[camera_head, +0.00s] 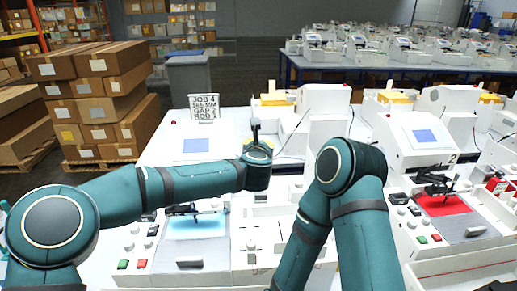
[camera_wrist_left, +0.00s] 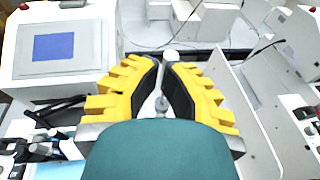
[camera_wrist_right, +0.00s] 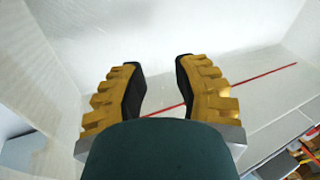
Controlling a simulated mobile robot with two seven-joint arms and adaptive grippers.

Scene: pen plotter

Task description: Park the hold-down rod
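My left gripper (camera_wrist_left: 161,66) has its fingertips drawn together on a thin grey rod (camera_wrist_left: 161,103), seen between the yellow-backed fingers. A white rounded knob (camera_wrist_left: 170,55) shows just beyond the tips; I cannot tell if it belongs to the rod. In the head view my left arm reaches over the near plotter (camera_head: 195,227), and its dark gripper end shows above the wrist. My right gripper (camera_wrist_right: 159,62) is open and empty above a pale surface. A thin red line or rod (camera_wrist_right: 270,74) crosses that surface behind its fingers. The head view hides this gripper behind my arm.
A sign card (camera_head: 203,107) reading JOB 4, with a rod line, stands at the back left of the white bench. Plotter 2 (camera_head: 420,140) with a red bed (camera_head: 443,204) is at right. Stacked cartons (camera_head: 100,100) and a grey bin (camera_head: 190,78) stand beyond.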

